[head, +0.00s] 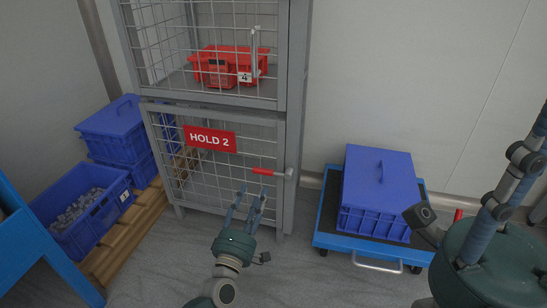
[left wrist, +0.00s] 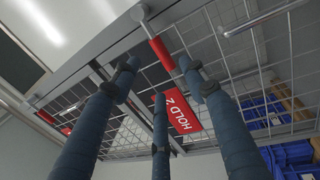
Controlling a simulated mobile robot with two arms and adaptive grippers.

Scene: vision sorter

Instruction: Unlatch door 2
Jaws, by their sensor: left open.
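Door 2 (head: 222,166) is the lower mesh door of a grey cage, with a red HOLD 2 sign (head: 209,138). It looks closed. Its red latch handle (head: 265,171) lies level at the door's right edge. In the left wrist view the handle (left wrist: 160,53) and the sign (left wrist: 181,112) show beyond the fingers. My left gripper (head: 254,196) is open, just below the handle and apart from it; in the left wrist view (left wrist: 158,75) its fingers are spread and empty. My right gripper (head: 490,262) is large at the lower right, partly cut off.
The upper cage compartment holds a red crate (head: 228,58) and has a grey upright handle (head: 254,52). A blue lidded crate (head: 377,185) sits on a blue trolley (head: 327,237) at the right. Blue crates (head: 112,128) stand on a pallet (head: 125,235) at the left. The floor before the door is clear.

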